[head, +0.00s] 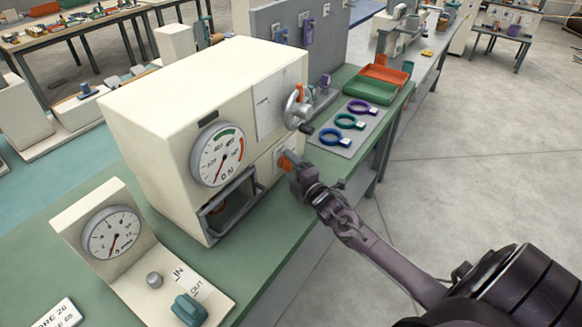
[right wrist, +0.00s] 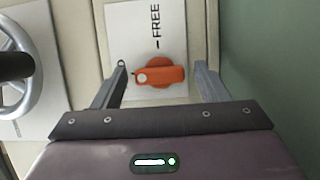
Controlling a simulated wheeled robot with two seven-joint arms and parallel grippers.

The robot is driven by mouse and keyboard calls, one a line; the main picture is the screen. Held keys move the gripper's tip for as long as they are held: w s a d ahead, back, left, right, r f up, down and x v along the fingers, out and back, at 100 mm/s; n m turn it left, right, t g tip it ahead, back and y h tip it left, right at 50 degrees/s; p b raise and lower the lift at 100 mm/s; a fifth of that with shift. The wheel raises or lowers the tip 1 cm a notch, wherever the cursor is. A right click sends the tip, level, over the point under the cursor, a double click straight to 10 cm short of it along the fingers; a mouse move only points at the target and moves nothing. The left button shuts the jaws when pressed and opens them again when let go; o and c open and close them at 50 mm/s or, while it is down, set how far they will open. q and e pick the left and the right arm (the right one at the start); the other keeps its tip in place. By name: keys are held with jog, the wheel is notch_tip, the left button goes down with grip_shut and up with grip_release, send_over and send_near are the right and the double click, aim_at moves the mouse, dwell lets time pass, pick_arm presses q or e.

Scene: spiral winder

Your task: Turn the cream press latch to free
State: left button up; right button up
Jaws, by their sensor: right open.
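The cream press (head: 150,120) stands on the green bench. Its orange latch (right wrist: 165,75) sits on a white plate on the front face; only a small part of the latch (head: 283,162) shows in the head view. In the right wrist view, the latch bar lies crosswise, with a pale dot at its left end. The FREE mark (right wrist: 156,25) and its dash are above it. My right gripper (head: 290,172) is at the latch, open, with one finger on each side of it. I cannot tell whether either finger touches it. My left gripper is out of view.
A handwheel (head: 298,108) is close above the latch. A gauge unit with a teal knob (head: 188,310) stands at the front left. Several rings lie on a grey board (head: 318,132); green (head: 370,92) and orange (head: 386,75) trays are beyond. Floor at right is clear.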

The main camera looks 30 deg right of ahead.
jog(key=c, duration=1)
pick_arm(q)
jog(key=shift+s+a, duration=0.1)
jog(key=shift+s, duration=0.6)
